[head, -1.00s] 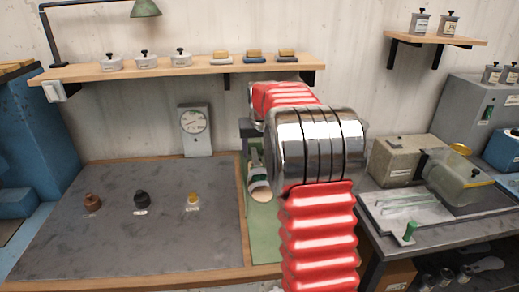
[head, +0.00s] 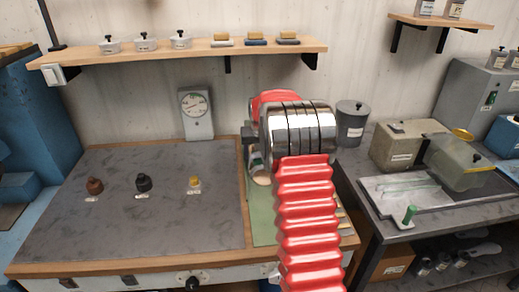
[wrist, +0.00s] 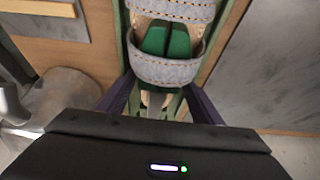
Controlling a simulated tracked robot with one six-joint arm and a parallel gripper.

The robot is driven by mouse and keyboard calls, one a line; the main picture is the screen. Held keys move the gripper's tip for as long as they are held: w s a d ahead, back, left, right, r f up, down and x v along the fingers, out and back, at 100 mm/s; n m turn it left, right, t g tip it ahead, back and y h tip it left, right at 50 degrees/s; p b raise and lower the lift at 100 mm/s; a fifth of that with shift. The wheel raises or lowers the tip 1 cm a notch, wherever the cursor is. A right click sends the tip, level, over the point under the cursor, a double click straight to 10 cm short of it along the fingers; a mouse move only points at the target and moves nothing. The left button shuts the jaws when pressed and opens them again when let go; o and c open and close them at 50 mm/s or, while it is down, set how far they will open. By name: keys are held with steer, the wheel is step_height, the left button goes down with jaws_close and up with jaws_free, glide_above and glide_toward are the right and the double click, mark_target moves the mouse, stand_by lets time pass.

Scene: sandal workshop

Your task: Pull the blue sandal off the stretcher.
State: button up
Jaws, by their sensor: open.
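In the wrist view, a sandal (wrist: 165,72) with grey-blue, orange-stitched straps sits over a green form (wrist: 166,40), which looks like the stretcher. The form has a dark slit down its middle. My gripper (wrist: 160,90) is open, its two dark fingers on either side of the near end of the sandal. I cannot tell whether they touch it. A pale part shows between the fingers below the near strap. In the head view, my arm hides most of this spot; only a pale piece of a sandal (head: 260,178) shows beside it.
A grey-topped bench (head: 150,225) with small brown, black and yellow bottles lies left. A shelf (head: 190,57) hangs above it. A grey canister (head: 350,122) stands right of my arm.

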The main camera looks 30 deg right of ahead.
steer(key=shift+w+f, duration=0.1)
steer(key=shift+f, duration=0.05)
steer(key=shift+c, duration=0.7)
steer(key=c, duration=0.9)
